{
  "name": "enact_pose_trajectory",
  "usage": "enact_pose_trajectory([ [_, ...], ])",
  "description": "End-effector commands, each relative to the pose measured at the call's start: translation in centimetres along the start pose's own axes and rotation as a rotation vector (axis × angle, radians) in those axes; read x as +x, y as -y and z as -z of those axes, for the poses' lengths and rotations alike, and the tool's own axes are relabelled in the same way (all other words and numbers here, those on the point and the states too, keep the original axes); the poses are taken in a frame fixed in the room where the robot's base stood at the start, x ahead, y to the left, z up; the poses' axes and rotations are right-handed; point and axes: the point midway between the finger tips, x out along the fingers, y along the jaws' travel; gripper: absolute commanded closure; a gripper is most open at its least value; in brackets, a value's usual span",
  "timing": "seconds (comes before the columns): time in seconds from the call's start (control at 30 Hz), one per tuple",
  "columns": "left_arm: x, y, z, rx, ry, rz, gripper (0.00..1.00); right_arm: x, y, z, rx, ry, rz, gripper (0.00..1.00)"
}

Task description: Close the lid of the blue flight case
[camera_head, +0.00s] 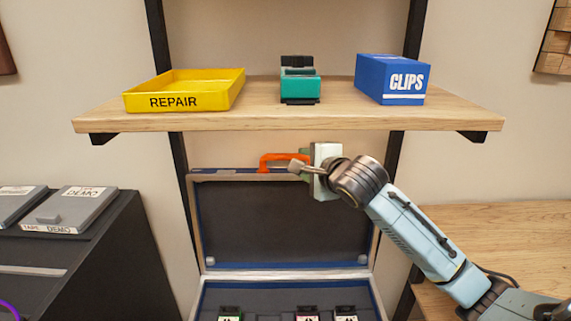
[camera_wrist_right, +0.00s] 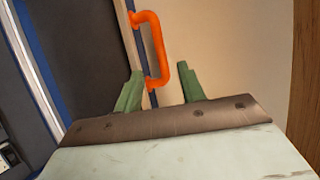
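The blue flight case stands open below the shelf. Its lid (camera_head: 285,222) is raised about upright, with a dark lining and pale metal edges; it also shows in the right wrist view (camera_wrist_right: 82,55). An orange handle (camera_head: 280,157) sits on the lid's top edge and shows in the right wrist view (camera_wrist_right: 160,45). My right gripper (camera_head: 303,162) is at the handle's right end. In the right wrist view its green fingers (camera_wrist_right: 160,78) are apart, with the handle's near end between them. I cannot tell whether they touch it. My left gripper is not in view.
A wooden shelf (camera_head: 330,118) overhangs the lid, holding a yellow REPAIR tray (camera_head: 185,92), a green device (camera_head: 300,86) and a blue CLIPS box (camera_head: 390,80). Several small devices sit in the case base (camera_head: 265,296). A black cabinet (camera_head: 110,255) stands left, a wooden table (camera_head: 500,225) right.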

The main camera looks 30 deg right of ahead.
Motion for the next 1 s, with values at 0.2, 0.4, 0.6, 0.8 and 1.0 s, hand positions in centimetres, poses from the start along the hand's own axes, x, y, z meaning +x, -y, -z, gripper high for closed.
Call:
enact_pose_trajectory([
  [0.2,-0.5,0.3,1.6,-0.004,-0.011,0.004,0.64,3.8,-0.1,0.2,-0.004,-0.005,-0.001,0.6],
  [0.4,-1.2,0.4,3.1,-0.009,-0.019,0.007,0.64,7.4,-0.1,0.2,-0.004,-0.005,0.0,0.6],
  [0.6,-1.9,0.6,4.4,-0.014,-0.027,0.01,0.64,10.3,-0.1,0.2,-0.003,-0.005,-0.001,0.6],
  [0.8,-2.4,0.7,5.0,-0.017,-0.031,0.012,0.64,11.9,-0.1,0.1,-0.004,-0.003,-0.002,0.6],
  [1.0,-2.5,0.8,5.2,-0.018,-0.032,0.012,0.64,12.4,-0.1,0.1,-0.005,-0.003,-0.002,0.6],
])
